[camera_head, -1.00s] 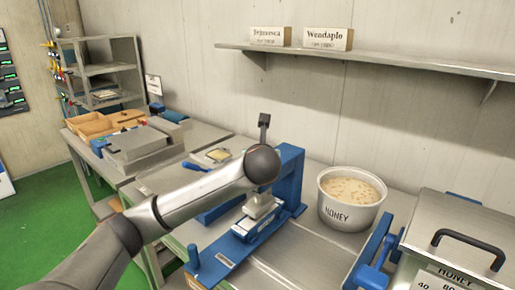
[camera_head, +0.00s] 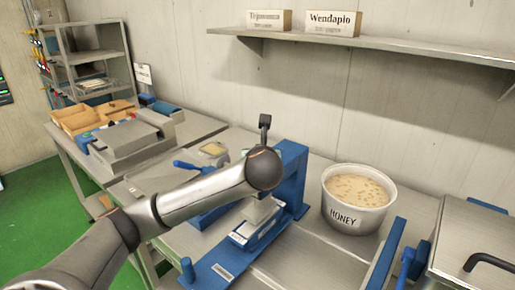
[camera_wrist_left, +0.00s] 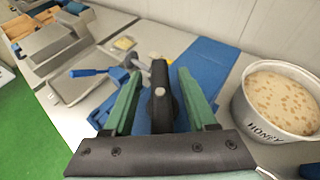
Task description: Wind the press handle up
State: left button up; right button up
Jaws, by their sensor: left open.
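The blue press (camera_head: 291,178) stands on the bench in the head view, its blue base reaching toward the front. A dark press handle (camera_head: 265,124) sticks up just above the dark round end of my left arm. In the left wrist view, my left gripper (camera_wrist_left: 158,92) is open, with a green finger on each side of the dark handle (camera_wrist_left: 160,72); I cannot tell whether either finger touches it. In the head view my arm hides the fingers. A pale grey block (camera_head: 260,210) sits low in the press. My right gripper is not in view.
A pot of honey nougat (camera_head: 357,200) stands close to the right of the press. A metal box with a black handle (camera_head: 488,262) is at the far right. A blue-handled tool (camera_head: 190,167) and wooden trays (camera_head: 90,117) lie to the left. A shelf (camera_head: 380,45) hangs above.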

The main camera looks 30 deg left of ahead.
pick_arm(q)
jog(key=shift+w+a+f, duration=0.1)
jog(key=shift+w, duration=0.05)
grip_shut()
dwell(0.6)
